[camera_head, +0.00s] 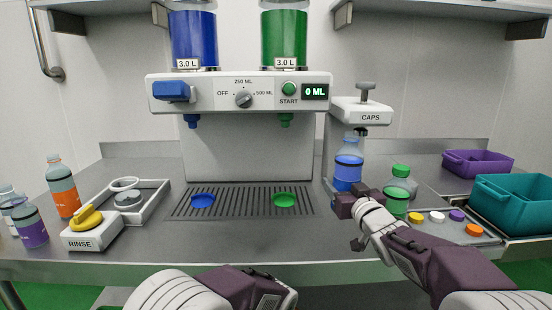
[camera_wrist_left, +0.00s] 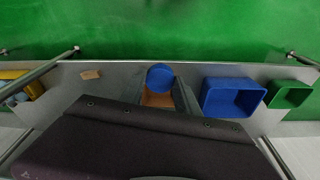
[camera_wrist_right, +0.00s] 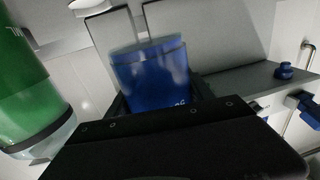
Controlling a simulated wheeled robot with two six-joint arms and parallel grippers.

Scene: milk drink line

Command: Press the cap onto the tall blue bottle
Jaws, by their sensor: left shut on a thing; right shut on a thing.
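The tall blue bottle (camera_head: 348,172) stands upright below the CAPS press (camera_head: 362,112). Its top is close under the press head; I cannot tell whether a cap sits on it. My right gripper (camera_head: 345,203) is shut on the bottle low down. The right wrist view shows the blue bottle (camera_wrist_right: 152,75) between the fingers. My left gripper (camera_wrist_left: 165,92) is shut on a round blue thing (camera_wrist_left: 160,76), which looks like a cap. In the head view only the left forearm shows at the bottom edge; the left fingers are out of view there.
A green-capped bottle (camera_head: 397,188) stands close right of the blue one. Several loose caps (camera_head: 436,217) lie in front of it. A teal crate (camera_head: 512,203) and a purple crate (camera_head: 478,161) stand at the right. The rinse unit (camera_head: 93,236) and several bottles are at the left.

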